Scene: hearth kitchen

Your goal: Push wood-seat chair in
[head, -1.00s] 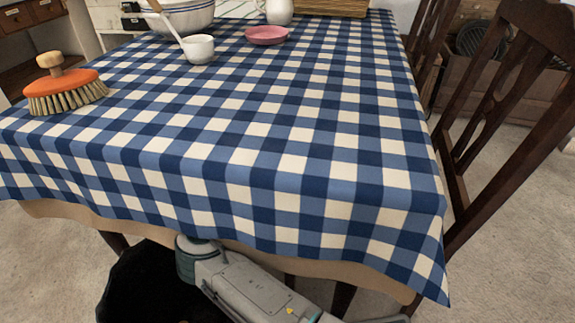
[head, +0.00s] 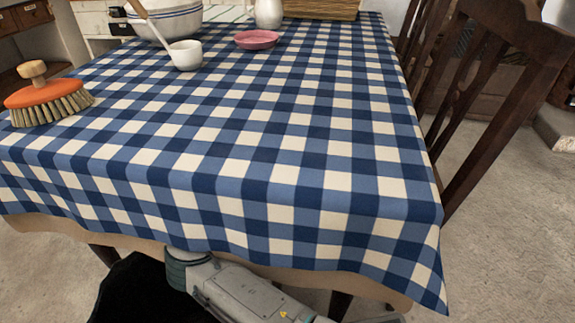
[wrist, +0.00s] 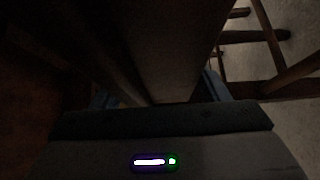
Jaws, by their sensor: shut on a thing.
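A dark wooden chair (head: 497,137) stands at the right side of the table, its slatted back beside the table edge. Its seat is hidden by the table and cloth in the head view. My gripper (wrist: 160,94) shows only in the wrist view, its two bluish fingers on either side of a dark brown wooden piece (wrist: 165,50). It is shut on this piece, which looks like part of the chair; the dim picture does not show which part. In the head view my arm reaches low along the table's near edge and the gripper is out of sight.
The table (head: 270,170) has a blue-and-white checked cloth hanging over its edges. Another chair (head: 415,35) stands farther back. Floor (head: 510,250) at right is clear.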

